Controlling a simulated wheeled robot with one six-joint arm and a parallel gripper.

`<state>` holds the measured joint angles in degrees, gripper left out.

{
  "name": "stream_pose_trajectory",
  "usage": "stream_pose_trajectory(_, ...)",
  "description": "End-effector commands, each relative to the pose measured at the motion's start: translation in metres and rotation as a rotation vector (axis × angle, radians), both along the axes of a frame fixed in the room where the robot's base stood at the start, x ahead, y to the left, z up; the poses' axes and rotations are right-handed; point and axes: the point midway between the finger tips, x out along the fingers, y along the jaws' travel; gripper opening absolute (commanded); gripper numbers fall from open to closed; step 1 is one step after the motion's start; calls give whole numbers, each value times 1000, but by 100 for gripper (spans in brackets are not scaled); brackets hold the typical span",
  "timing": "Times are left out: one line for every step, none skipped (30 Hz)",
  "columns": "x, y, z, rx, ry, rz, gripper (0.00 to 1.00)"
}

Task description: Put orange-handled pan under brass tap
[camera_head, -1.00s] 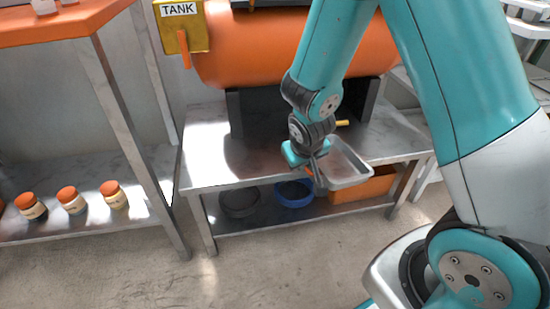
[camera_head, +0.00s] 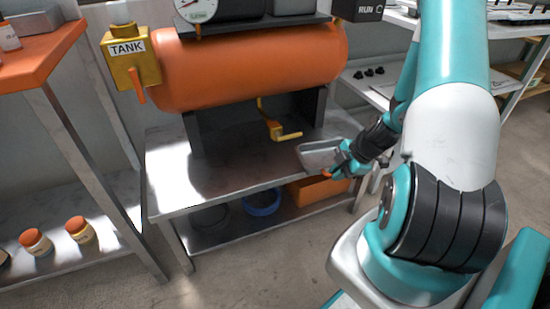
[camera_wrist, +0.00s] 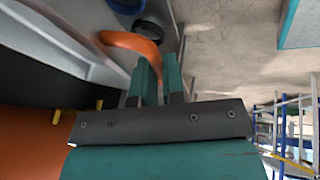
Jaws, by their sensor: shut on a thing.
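The orange-handled pan (camera_head: 318,157) is a shallow grey metal tray, held over the right part of the metal bench. My gripper (camera_head: 343,171) is shut on its orange handle, which shows as a curved orange piece at the fingers (camera_wrist: 158,75) in the wrist view (camera_wrist: 135,44). The brass tap (camera_head: 276,130) hangs below the orange tank, with its yellow lever pointing right. The pan is to the right of the tap and nearer to me, apart from it in the picture. I cannot tell the exact gap between pan and bench.
The orange tank (camera_head: 250,65) rests on dark supports on the metal bench (camera_head: 225,188). Below are a blue bowl (camera_head: 262,203), a dark bowl and an orange bin (camera_head: 315,192). The bench top left of the pan is clear. A shelf with jars (camera_head: 80,230) stands left.

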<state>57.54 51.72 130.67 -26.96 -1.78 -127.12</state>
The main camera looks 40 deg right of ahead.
Motion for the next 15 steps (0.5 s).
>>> stream_pose_trajectory(-7, -9, 4, -2, -2, 45, 0)
stream_pose_trajectory(-10, -12, 4, -2, -4, 73, 0)
stream_pose_trajectory(-14, -15, 5, -4, -5, 106, 0)
stream_pose_trajectory(-16, -17, 5, -4, -5, 125, 0)
stream_pose_trajectory(-17, -18, 5, -5, -5, 139, 0)
stream_pose_trajectory(-16, -17, 4, -5, -6, 154, 0)
stream_pose_trajectory(-14, -15, 4, -5, -6, 162, 0)
stream_pose_trajectory(-11, -12, 4, -5, -7, 169, 0)
stream_pose_trajectory(-5, -6, 3, -6, -6, 172, 0)
stream_pose_trajectory(1, -1, 3, -7, -8, 175, 0)
stream_pose_trajectory(6, 5, 3, -5, -7, 175, 0)
stream_pose_trajectory(16, 12, 2, -8, -7, 175, 0)
stream_pose_trajectory(22, 18, 2, -8, -7, 175, 0)
stream_pose_trajectory(28, 24, 2, -7, -8, 175, 0)
stream_pose_trajectory(37, 31, 2, -8, -7, 175, 0)
